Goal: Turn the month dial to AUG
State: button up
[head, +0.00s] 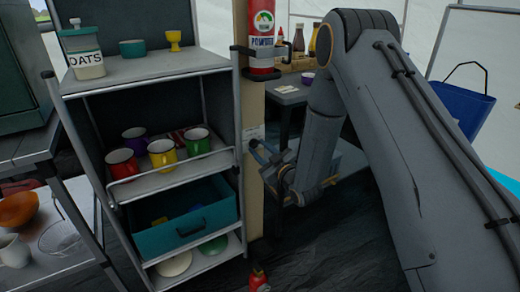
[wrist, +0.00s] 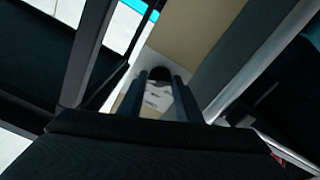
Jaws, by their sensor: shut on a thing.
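My gripper (head: 262,154) is at the tan post beside the shelf, reaching toward it from the right. In the wrist view, my gripper's two fingers (wrist: 161,82) are closed around a dark rounded knob, which looks like the month dial (wrist: 161,74). Behind it is a white card (wrist: 158,98) with dark markings too small to read. The card also shows in the head view (head: 252,133), partly hidden by the gripper. The month that the dial points to cannot be read.
A metal shelf (head: 138,186) with mugs, an oats jar (head: 83,54) and a teal drawer (head: 185,217) stands just left of the post. A red extinguisher (head: 262,38) hangs above my gripper. A small red bottle (head: 259,279) stands on the dark floor below.

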jog(key=m+p, duration=0.5)
jog(key=m, duration=0.8)
jog(key=shift+s+a+m, duration=0.1)
jog(key=shift+m, duration=0.2)
jog(key=m+p, duration=0.1)
jog(key=m, duration=0.3)
jog(key=shift+r, duration=0.1)
jog(key=shift+m+p, duration=0.65)
jog(key=shift+m, duration=1.75)
jog(key=o, duration=1)
jog(key=shift+o, duration=0.2)
jog(key=shift+s, duration=0.1)
